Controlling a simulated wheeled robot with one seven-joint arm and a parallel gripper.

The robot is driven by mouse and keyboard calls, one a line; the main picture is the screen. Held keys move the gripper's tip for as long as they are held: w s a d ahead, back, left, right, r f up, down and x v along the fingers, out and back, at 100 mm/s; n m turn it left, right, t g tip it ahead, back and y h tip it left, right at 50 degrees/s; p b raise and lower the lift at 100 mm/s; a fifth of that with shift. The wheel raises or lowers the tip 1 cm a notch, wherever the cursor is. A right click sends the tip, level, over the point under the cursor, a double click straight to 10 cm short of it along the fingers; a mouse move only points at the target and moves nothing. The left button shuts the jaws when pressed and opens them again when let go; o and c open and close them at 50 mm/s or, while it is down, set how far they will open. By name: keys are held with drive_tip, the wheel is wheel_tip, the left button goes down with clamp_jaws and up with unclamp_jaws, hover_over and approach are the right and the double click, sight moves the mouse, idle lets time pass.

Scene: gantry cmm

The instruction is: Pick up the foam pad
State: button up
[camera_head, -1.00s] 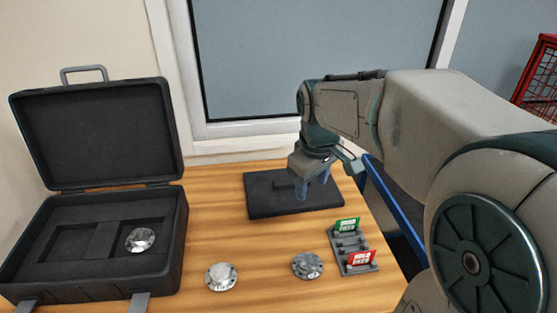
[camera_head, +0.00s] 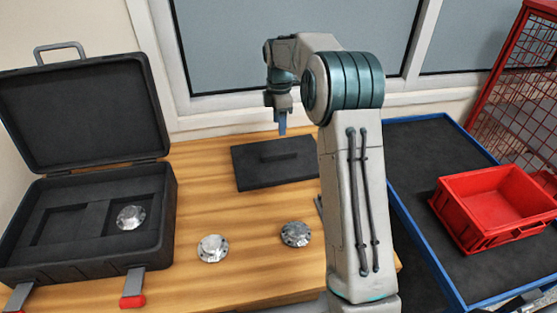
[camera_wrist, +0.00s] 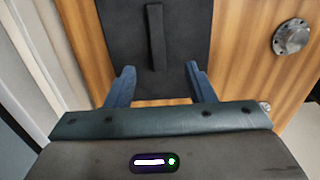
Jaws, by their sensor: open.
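The foam pad (camera_head: 255,178) is a flat black slab with a raised bar (camera_head: 280,153) on top. It lies on the wooden table near the window, and no other object rests on it. My gripper (camera_head: 282,130) hangs above the pad's far edge, apart from it, with fingers pointing down. In the wrist view the pad (camera_wrist: 125,45) runs up from under my gripper (camera_wrist: 159,72). Its two blue fingers are spread wide with nothing between them, and the bar (camera_wrist: 156,35) lines up roughly with the gap.
An open black case (camera_head: 150,232) stands left with a metal flange (camera_head: 131,217) in it. Two flanges (camera_head: 213,248) (camera_head: 295,234) lie on the table front. A red bin (camera_head: 492,205) sits on a blue-edged cart (camera_head: 420,215) at right. The window wall (camera_head: 230,120) is close behind.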

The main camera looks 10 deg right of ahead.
hover_over(281, 152)
drive_tip(key=f, duration=0.6)
drive_tip(key=shift+s+a+f, duration=0.2)
drive_tip(key=shift+s+a, duration=0.1)
drive_tip(key=shift+a, duration=0.05)
drive_tip(key=shift+w+d+f+p, duration=0.15)
drive_tip(key=shift+f+p, duration=0.3)
drive_tip(key=shift+f, duration=0.9)
drive_tip(key=shift+w+d+f+p, duration=0.15)
drive_tip(key=shift+f+p, duration=0.25)
drive_tip(key=shift+f, duration=0.9)
drive_tip(key=shift+s, duration=0.1)
drive_tip(key=c, duration=1.1)
